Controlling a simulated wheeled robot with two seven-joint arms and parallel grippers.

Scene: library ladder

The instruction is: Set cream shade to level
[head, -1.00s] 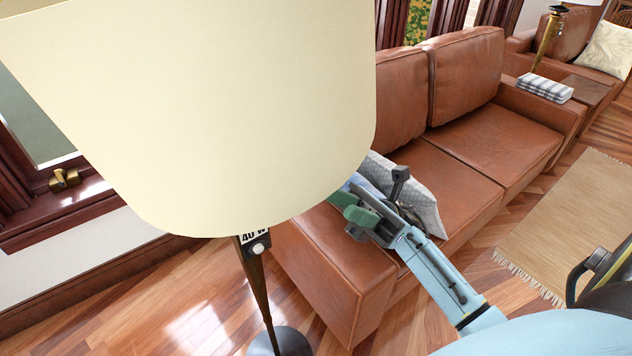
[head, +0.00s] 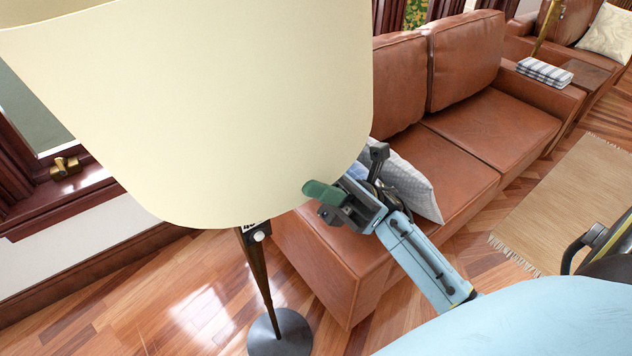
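The cream shade (head: 215,110) fills the upper left of the head view, on a floor lamp with a dark thin pole (head: 258,275) and a round grey base (head: 280,333). I cannot tell surely how far the shade tilts. A small label and a white round knob (head: 259,236) show just under its lower edge. My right gripper (head: 328,196), with a green fingertip, is by the shade's lower right edge and overlaps it in the picture. I cannot tell whether they touch or how far its fingers are apart. My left gripper is not in view.
A brown leather sofa (head: 480,130) with a grey patterned cushion (head: 405,182) stands behind my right arm. A tan rug (head: 560,205) lies at right. A window sill (head: 70,200) is at left.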

